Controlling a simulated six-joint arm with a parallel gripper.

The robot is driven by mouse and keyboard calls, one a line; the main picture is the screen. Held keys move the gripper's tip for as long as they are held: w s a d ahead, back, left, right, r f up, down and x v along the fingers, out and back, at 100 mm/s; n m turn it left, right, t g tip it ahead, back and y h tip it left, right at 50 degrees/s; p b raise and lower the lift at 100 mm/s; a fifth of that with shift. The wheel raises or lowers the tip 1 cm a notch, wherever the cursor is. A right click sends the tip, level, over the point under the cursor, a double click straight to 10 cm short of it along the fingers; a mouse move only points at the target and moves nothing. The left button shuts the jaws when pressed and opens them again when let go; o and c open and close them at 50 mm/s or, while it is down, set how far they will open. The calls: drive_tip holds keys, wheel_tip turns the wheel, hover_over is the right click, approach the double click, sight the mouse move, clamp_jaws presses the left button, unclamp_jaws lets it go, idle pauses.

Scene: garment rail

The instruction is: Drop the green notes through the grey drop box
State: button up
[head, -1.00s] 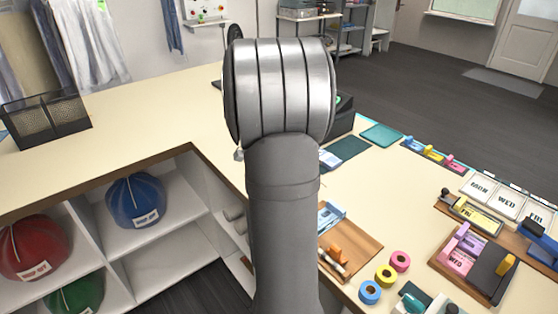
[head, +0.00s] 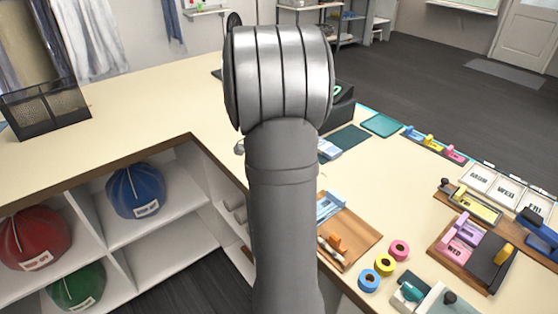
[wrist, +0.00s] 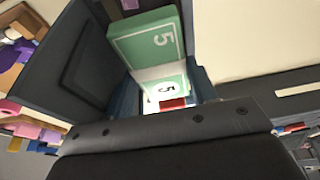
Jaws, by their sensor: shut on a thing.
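The green notes (wrist: 148,37), a flat block marked with a 5, show at the top middle of the wrist view. A white band with another 5 (wrist: 166,90) is below them. My gripper (wrist: 163,78) is shut on the notes, its dark fingers on either side of the lower part. A dark grey box (wrist: 85,60) with a recessed panel, seemingly the drop box, stands close at the left of the notes. I cannot tell whether they touch. In the head view my arm hides the gripper and notes; part of a dark box (head: 344,108) shows behind it.
The cream counter (head: 150,120) is clear to the left of my arm, with a black mesh tray (head: 45,105) at its far left. Tape rolls (head: 385,265), a wooden board (head: 355,235) and day-marked cards (head: 505,190) crowd the right side.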

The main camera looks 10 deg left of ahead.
drive_tip(key=shift+s+f, duration=0.2)
drive_tip(key=shift+f, duration=0.4)
idle(0.8)
drive_tip(key=o, duration=1.1)
drive_tip(key=shift+c, duration=0.8)
drive_tip(key=shift+r, duration=0.1)
drive_tip(key=shift+w+r, duration=0.1)
drive_tip(key=shift+r, duration=0.3)
drive_tip(key=shift+o, duration=0.2)
drive_tip(key=shift+r, duration=2.25)
